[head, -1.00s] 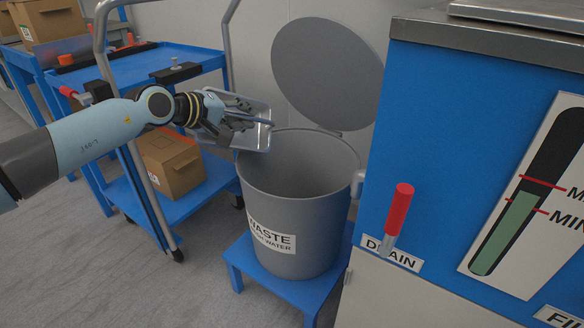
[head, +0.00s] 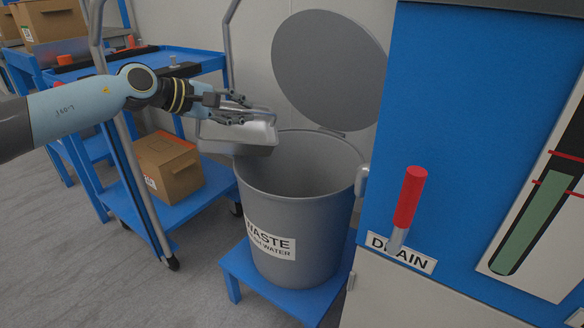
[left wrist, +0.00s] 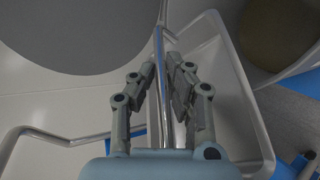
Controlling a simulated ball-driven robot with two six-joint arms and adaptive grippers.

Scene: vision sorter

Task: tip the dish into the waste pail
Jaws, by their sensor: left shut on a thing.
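My left gripper (head: 238,108) is shut on the handle bar of the dish (head: 238,142), a shallow silver-grey metal pan. The dish hangs just above the left rim of the waste pail (head: 300,205), close to level with a slight tilt. The grey pail is marked WASTE and stands open. In the left wrist view my fingers (left wrist: 168,72) close around the bar, with the dish (left wrist: 215,95) to their right. What the dish holds is not clear. My right gripper is not in view.
The pail's round lid (head: 328,70) stands raised behind it. The pail sits on a blue stand (head: 268,290). A blue machine with a red drain lever (head: 408,200) stands close on the right. A blue cart with a cardboard box (head: 168,165) is on the left.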

